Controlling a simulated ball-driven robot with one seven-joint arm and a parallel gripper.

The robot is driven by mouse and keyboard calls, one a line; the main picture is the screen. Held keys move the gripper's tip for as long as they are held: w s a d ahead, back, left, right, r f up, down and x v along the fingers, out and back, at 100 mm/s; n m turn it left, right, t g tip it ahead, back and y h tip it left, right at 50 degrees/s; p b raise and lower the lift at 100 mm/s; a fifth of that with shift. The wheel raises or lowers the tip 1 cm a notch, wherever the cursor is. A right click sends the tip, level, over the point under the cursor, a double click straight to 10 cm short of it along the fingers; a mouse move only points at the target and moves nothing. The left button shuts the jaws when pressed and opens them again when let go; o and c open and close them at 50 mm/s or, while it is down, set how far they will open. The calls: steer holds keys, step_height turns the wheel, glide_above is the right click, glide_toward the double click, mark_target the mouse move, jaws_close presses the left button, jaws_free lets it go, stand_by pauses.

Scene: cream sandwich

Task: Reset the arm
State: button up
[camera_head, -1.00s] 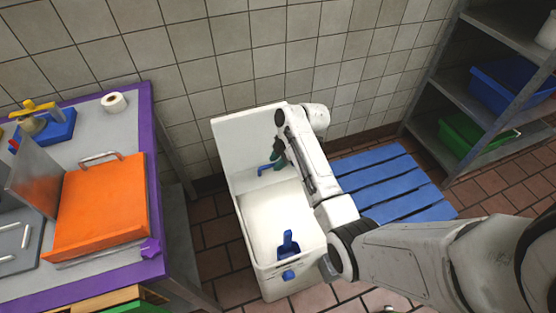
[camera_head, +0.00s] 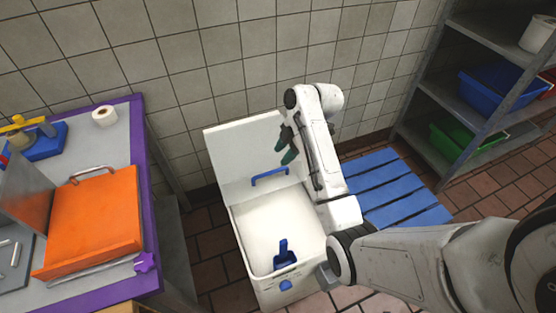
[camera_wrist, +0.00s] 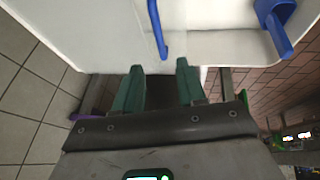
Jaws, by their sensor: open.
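My gripper (camera_head: 287,146) has dark green fingers and hangs above the open white bin (camera_head: 237,155), near its raised lid. In the wrist view my gripper (camera_wrist: 161,72) shows its two fingers apart with nothing between them. A blue handle (camera_head: 269,176) lies on the lid side of the bin; it also shows in the wrist view (camera_wrist: 157,30).
A purple-edged table (camera_head: 150,190) on the left carries an orange box (camera_head: 95,222) and a paper roll (camera_head: 104,116). A blue slatted pallet (camera_head: 400,190) lies right of the bin. A shelf (camera_head: 440,80) with blue and green crates stands at the right.

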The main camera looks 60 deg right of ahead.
steer(key=shift+s+d+r, duration=0.15)
steer(key=shift+s+r, duration=0.1)
steer(key=shift+r, duration=0.35)
steer(key=s+a+f+m+g+h, duration=0.1)
steer(key=s+a+f+m, duration=0.25)
steer(key=a, duration=0.35)
steer(key=s+a+f+m+g, duration=0.1)
steer(key=s+a+f+m, duration=0.2)
steer(key=s+a, duration=0.3)
steer(key=s+a+m+g+h, duration=0.1)
steer(key=s+a+m, duration=0.4)
steer(key=s+a, duration=0.3)
steer(key=s, duration=0.3)
steer(key=shift+h, duration=0.4)
steer(key=shift+a+m, duration=0.1)
steer(key=shift+m, duration=0.15)
